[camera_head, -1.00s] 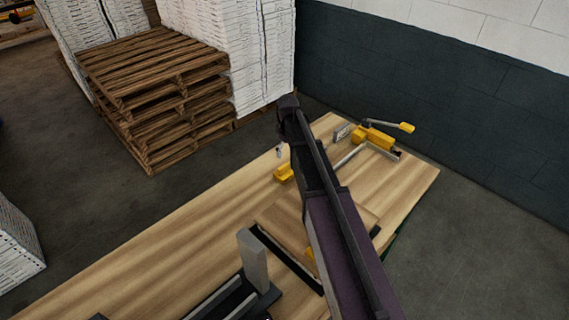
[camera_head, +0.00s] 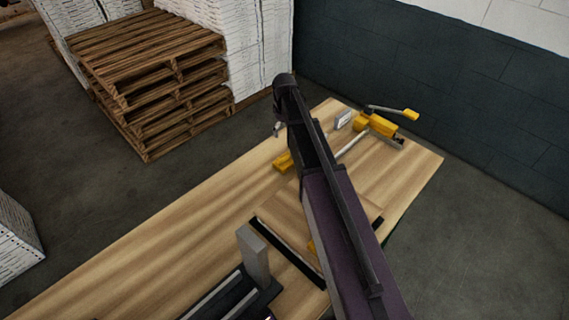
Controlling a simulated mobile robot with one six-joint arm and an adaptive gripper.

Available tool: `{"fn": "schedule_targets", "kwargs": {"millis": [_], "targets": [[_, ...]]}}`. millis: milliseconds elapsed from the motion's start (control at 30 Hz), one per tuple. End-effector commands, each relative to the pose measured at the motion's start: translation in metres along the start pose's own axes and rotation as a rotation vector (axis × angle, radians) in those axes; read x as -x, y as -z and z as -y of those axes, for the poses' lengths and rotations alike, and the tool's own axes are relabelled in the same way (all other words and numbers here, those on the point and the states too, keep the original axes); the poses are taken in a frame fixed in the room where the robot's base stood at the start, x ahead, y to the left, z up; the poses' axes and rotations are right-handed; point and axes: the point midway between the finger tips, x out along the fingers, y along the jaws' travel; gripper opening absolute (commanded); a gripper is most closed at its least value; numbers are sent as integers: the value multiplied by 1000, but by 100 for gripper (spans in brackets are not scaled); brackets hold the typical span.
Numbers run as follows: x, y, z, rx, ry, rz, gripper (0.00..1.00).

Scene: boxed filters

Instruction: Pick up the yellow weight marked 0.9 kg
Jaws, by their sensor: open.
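No marking is readable, so I cannot tell which yellow piece is the 0.9 kg weight. One yellow piece (camera_head: 283,161) lies at the table's far left edge, partly behind my arm. My gripper (camera_head: 278,129) shows only as a small light part below the far end of my arm, above the table's far left edge. It is open, with most of it hidden by the arm; nothing is seen in it.
A yellow clamp-like tool (camera_head: 375,125) with a metal bar and a small grey box (camera_head: 343,119) sit at the table's far end. A grey upright block (camera_head: 253,257) stands near the front. Stacked pallets (camera_head: 150,75) are beyond the table (camera_head: 150,250), whose left part is clear.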

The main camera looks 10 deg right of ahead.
Motion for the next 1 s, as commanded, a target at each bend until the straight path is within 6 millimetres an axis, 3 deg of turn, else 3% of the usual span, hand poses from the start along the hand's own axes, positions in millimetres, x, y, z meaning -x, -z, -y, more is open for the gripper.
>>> {"fn": "schedule_targets", "kwargs": {"millis": [1000], "targets": [[-77, 0, -1, -1, 0, 0, 100]]}}
